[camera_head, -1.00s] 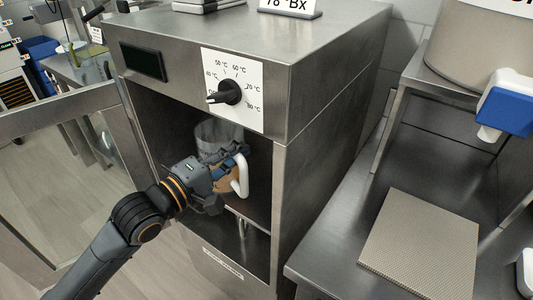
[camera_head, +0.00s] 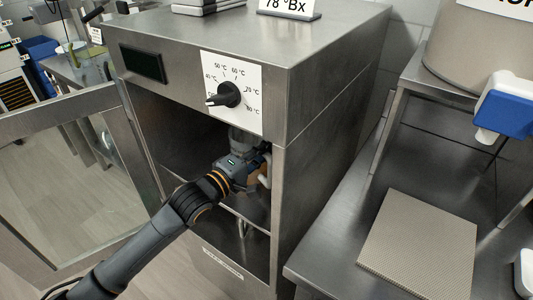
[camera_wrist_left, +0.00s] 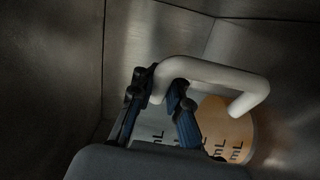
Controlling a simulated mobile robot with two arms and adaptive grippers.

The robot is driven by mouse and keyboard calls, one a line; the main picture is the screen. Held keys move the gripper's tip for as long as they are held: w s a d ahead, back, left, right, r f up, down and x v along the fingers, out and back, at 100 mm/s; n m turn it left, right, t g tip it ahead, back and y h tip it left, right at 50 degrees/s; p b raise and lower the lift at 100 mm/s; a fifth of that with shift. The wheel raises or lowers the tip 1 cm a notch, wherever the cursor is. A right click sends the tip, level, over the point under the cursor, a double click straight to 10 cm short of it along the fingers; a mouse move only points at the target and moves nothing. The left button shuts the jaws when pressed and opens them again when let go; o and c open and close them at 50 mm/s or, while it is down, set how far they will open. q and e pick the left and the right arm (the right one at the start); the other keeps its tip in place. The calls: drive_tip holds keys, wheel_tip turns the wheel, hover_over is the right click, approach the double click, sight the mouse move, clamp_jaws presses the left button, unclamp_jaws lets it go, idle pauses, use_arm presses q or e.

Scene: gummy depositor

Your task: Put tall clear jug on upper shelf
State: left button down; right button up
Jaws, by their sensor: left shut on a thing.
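The tall clear jug (camera_wrist_left: 238,128) with black mL markings and orange-brown contents is inside the steel cabinet (camera_head: 330,140). In the head view, my arm and gripper hide most of it, and a bit of its pale handle (camera_head: 265,173) shows. My left gripper (camera_head: 254,160) is inside the cabinet opening, above the upper shelf (camera_head: 258,213). In the left wrist view, the blue fingers (camera_wrist_left: 165,92) are shut on the white handle (camera_wrist_left: 215,70). I cannot tell whether the jug's base touches the shelf. My right gripper is not in view.
The cabinet's glass door (camera_head: 60,170) stands open at the left. A dial (camera_head: 229,95) is on the cabinet front above the opening. At the right, a steel bench (camera_head: 340,245) holds a textured mat (camera_head: 420,245), with a large vessel (camera_head: 480,55) behind.

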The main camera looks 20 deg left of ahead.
use_arm(q)
drive_tip(key=shift+w+d+f, duration=0.1)
drive_tip(key=shift+w+f, duration=0.1)
drive_tip(key=shift+f, duration=0.15)
drive_tip(key=c, duration=1.8)
unclamp_jaws()
drive_tip(key=shift+f, duration=0.3)
drive_tip(key=o, duration=0.5)
drive_tip(key=shift+s+r, duration=0.1)
drive_tip(key=shift+r, duration=0.05)
drive_tip(key=v, duration=1.2)
drive_tip(key=shift+b, duration=0.3)
